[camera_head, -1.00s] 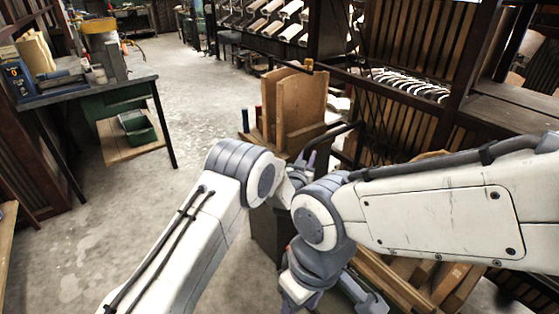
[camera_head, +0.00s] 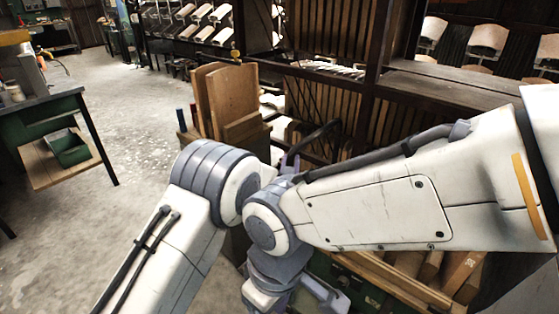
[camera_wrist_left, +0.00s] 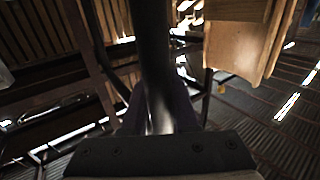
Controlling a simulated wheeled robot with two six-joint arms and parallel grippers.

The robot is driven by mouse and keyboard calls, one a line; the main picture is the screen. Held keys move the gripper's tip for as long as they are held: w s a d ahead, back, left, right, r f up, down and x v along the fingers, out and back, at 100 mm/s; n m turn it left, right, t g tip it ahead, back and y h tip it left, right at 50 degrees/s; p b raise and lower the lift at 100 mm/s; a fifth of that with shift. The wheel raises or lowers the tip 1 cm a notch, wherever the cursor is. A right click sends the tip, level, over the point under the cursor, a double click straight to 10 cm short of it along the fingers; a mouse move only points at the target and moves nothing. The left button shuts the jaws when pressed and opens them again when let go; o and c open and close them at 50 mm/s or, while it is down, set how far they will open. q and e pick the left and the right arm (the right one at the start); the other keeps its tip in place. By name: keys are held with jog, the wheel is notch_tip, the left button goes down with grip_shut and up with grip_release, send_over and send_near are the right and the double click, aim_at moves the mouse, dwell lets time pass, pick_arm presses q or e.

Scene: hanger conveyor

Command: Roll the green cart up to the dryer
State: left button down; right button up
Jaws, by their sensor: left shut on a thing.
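My left gripper (camera_head: 288,162) is mostly hidden behind arm links in the head view. It is shut on a dark bar-like handle (camera_head: 318,138). The handle also shows in the left wrist view (camera_wrist_left: 155,65), running up from between the fingers. Below the arms is a green-sided cart (camera_head: 362,288) with wooden pieces in it, largely covered by my arms. How the handle joins the cart is hidden. My right gripper (camera_head: 297,300) is at the bottom of the head view, its fingers apart and nothing seen between them. I cannot tell which thing is the dryer.
Upright wooden boards (camera_head: 232,100) stand just beyond the left gripper. Dark slatted racks (camera_head: 335,105) run behind, with a shelf (camera_head: 455,88) at right. A workbench (camera_head: 45,105) with a green bin (camera_head: 68,147) stands at left. Open concrete floor (camera_head: 130,100) lies between bench and boards.

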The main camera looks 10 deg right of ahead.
pick_arm(q)
jog(key=shift+s+d+r, duration=0.1)
jog(key=shift+s+r, duration=0.05)
jog(key=shift+s, duration=0.45)
jog(key=shift+s+d, duration=0.15)
jog(key=c, duration=1)
grip_release()
jog(key=shift+c, duration=0.2)
jog(key=o, duration=0.4)
jog(key=shift+s+d, duration=0.1)
jog(key=shift+c, duration=0.2)
jog(key=shift+a, duration=0.2)
